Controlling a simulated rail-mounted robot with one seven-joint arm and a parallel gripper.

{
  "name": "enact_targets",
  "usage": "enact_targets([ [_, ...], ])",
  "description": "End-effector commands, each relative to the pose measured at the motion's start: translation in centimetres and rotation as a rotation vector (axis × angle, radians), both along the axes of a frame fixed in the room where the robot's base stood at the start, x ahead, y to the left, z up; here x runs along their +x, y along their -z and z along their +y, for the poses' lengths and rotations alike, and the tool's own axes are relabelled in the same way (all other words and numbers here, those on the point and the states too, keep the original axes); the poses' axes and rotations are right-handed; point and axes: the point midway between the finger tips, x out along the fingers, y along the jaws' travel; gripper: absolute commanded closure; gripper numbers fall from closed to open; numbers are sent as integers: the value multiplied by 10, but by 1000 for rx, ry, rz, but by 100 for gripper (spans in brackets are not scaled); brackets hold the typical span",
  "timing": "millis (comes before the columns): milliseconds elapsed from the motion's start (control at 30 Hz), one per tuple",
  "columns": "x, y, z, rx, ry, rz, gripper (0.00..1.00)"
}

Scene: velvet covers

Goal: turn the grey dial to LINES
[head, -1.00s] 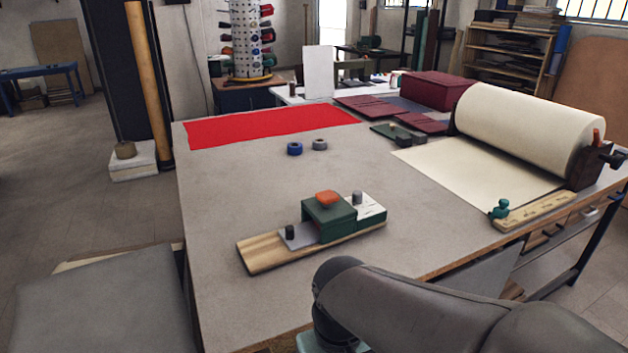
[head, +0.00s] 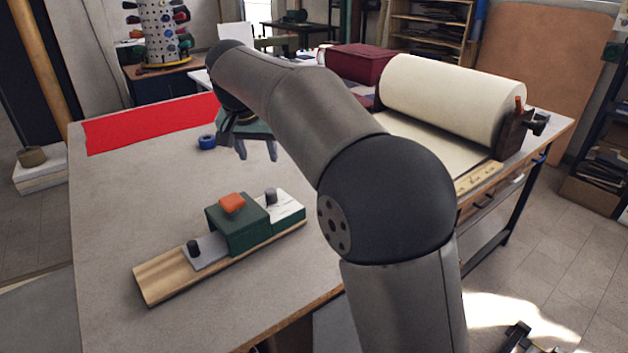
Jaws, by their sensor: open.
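A wooden board (head: 160,279) on the table carries a green block (head: 236,232) with an orange knob (head: 232,203) on top. A small upright grey dial (head: 271,196) stands on a white plate (head: 290,208) at the board's right end. Marks on the plate are too small to read. A dark knob (head: 193,247) stands on a grey plate at the block's left. My gripper (head: 257,152) is open and empty, pointing down over the table behind the board. It is apart from the dial.
A blue roll (head: 207,142) lies left of my gripper, near a red cloth (head: 150,122). The grey table (head: 110,210) is clear left of the board.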

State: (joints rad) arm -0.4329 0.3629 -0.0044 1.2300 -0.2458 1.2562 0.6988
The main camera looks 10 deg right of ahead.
Motion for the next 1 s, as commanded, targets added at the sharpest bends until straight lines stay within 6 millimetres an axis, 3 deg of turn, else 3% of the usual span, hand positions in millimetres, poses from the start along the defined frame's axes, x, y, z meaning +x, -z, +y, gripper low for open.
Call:
enact_targets([
  [233,12,11,7,3,12,-12,50],
  [800,56,121,-5,4,10,-11,50],
  [1000,66,147,-7,5,10,-12,50],
])
